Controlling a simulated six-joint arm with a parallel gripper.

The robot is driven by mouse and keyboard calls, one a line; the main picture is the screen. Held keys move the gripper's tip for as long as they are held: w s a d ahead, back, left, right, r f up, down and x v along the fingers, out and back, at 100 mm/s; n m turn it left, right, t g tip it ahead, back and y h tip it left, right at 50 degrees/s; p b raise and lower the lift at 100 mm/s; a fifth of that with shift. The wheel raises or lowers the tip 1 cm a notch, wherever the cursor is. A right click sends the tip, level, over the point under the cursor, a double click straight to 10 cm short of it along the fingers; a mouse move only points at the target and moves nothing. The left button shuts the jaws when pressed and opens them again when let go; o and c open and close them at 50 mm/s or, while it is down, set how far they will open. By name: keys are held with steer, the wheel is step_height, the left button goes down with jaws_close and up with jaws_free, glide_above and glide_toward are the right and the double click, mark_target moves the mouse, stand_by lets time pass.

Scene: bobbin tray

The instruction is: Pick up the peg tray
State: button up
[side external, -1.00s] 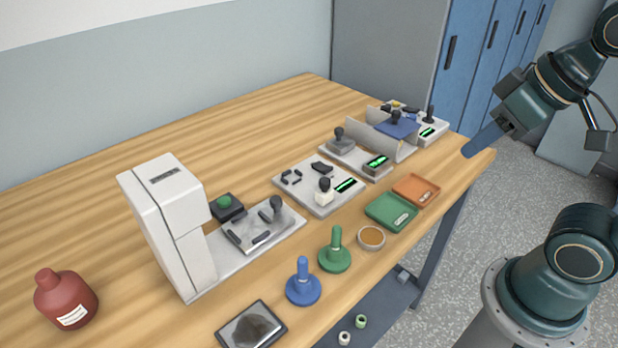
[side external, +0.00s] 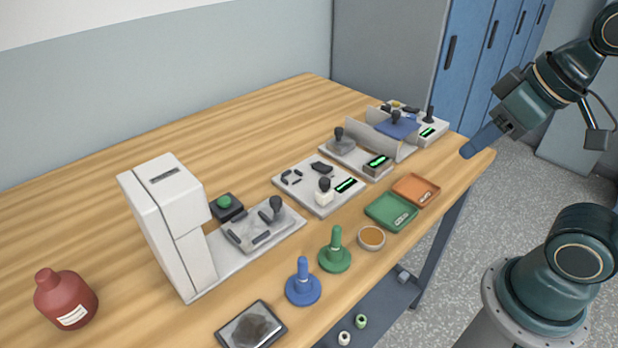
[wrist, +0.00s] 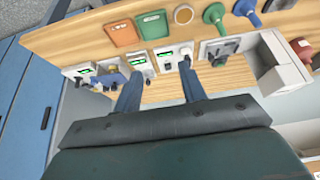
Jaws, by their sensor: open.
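I cannot tell for certain which piece is the peg tray. A grey tray with an upright dark knob and dark bars (side external: 250,232) lies on the plate of the white machine. A blue tray-like piece (side external: 398,130) with a dark knob sits on a station near the far right end, beside a grey upright panel. My gripper (side external: 484,141) is open and empty, in the air above the table's right end, apart from both. In the wrist view its two fingers (wrist: 160,90) are spread, with the small stations beyond them.
The white machine (side external: 165,215) stands tall at left, with a red bottle (side external: 66,299) near it. Green (side external: 391,212) and orange (side external: 416,190) trays, a round dish (side external: 371,238), and green (side external: 335,255) and blue (side external: 303,287) spindles line the front edge. The back of the table is clear.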

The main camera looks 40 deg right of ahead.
steer(key=w+a+f+n+g+y, duration=0.2)
steer(key=w+a+n, duration=0.3)
steer(key=n, duration=0.4)
steer(key=w+a+f+n+g+y, duration=0.2)
steer(key=w+a+f+n+g, duration=0.1)
steer(key=w+a+n, duration=0.3)
steer(key=shift+w+f+n+g+y, duration=0.35)
steer(key=shift+w+n, duration=0.7)
steer(key=shift+n, duration=0.45)
glide_toward(336, 244)
steer(key=shift+w+a+f, duration=0.2)
steer(key=shift+a+f, duration=0.15)
steer(key=shift+f, duration=0.25)
steer(key=shift+w+a+f, duration=0.15)
steer(key=shift+a+f, duration=0.25)
steer(key=shift+f, duration=0.2)
steer(key=shift+x, duration=2.6)
steer(key=shift+d, duration=0.15)
